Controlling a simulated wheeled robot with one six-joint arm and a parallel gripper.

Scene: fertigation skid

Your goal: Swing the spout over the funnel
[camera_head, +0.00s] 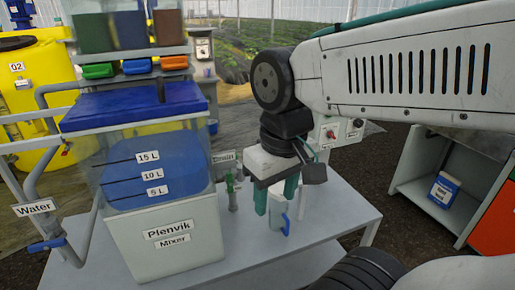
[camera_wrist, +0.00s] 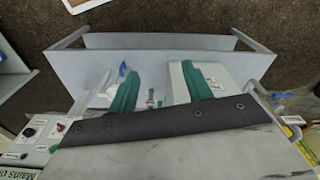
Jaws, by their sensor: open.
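My gripper (camera_head: 276,200) hangs above the grey table, its green fingers pointing down and apart, with nothing held between them. It also shows in the wrist view (camera_wrist: 160,90). A small green and grey fitting (camera_head: 231,188) stands at the right side of the mixer tank under a "Drain" label (camera_head: 223,157). It appears between the fingers in the wrist view (camera_wrist: 152,99). A white and blue jug-like vessel (camera_head: 281,219) stands on the table, partly behind the fingers. I cannot clearly make out a spout or a funnel.
The mixer tank (camera_head: 165,235) with a blue lid fills the left of the table (camera_head: 325,235). A water pipe with a blue valve handle (camera_head: 47,245) runs at its left. The table's right part is clear. An open cabinet (camera_head: 425,195) stands at the right.

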